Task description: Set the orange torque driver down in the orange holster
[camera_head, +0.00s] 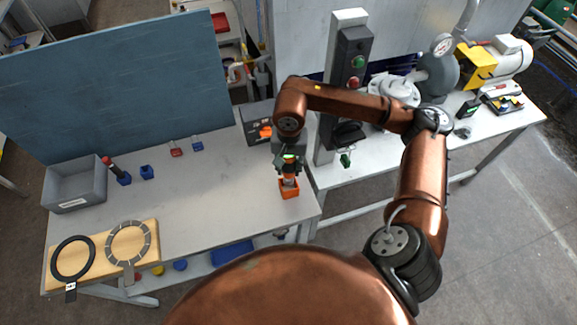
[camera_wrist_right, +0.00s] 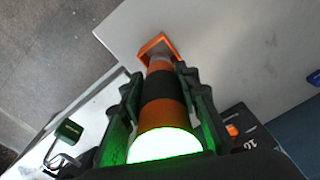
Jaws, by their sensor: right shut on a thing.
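The orange torque driver (camera_head: 289,181) is upright in my right gripper (camera_head: 289,163), with orange and black bands and a bright green-lit end. In the right wrist view the driver (camera_wrist_right: 160,90) lies between the two fingers of my right gripper (camera_wrist_right: 164,100), which is shut on it. The orange holster (camera_head: 289,190) stands near the right end of the grey table. It also shows past the driver's far end in the right wrist view (camera_wrist_right: 155,43). The driver's lower end is at the holster's opening; how deep it sits is hidden. My left gripper is not in view.
A dark box with an orange item (camera_head: 258,127) stands behind my right gripper. A grey bin (camera_head: 75,190), blue holders (camera_head: 147,172) and a wooden board with rings (camera_head: 100,255) are on the left. The middle of the table is clear. A machine column (camera_head: 345,90) stands right.

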